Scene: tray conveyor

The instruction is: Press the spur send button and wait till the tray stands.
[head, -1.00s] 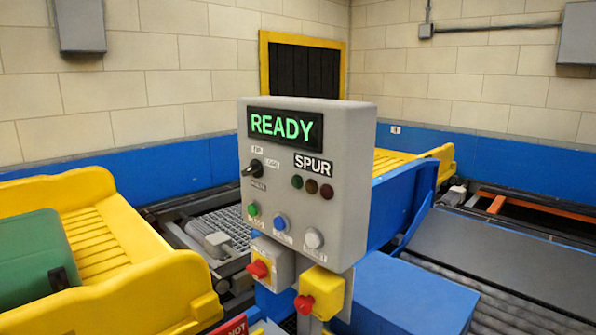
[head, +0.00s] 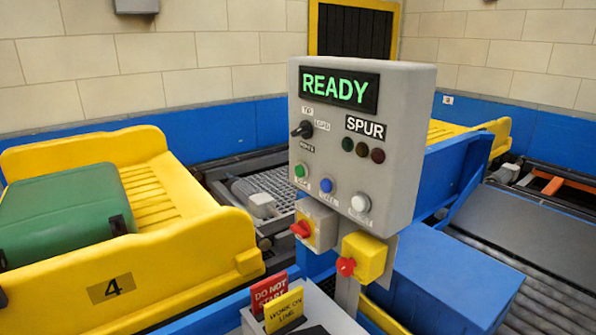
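The grey spur control box (head: 400,110) stands upright on a post in the head view. Its display (head: 338,89) reads READY in green. Below the SPUR label are three dark lamps. A black selector knob (head: 302,129) sits at left. Along the bottom are a green button (head: 299,170), a blue button (head: 326,185) and a white button (head: 360,203); their small labels are too blurred to read. A yellow tray (head: 150,195) marked 4 stands at left with a green case (head: 66,215) in it. Neither of my grippers is in view.
Two red-knobbed switches, one on a grey box (head: 316,222) and one on a yellow box (head: 364,255), hang below the panel. Red and yellow sign cards (head: 283,308) stand in front. A blue housing (head: 445,285) and a roller conveyor (head: 550,240) lie to the right.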

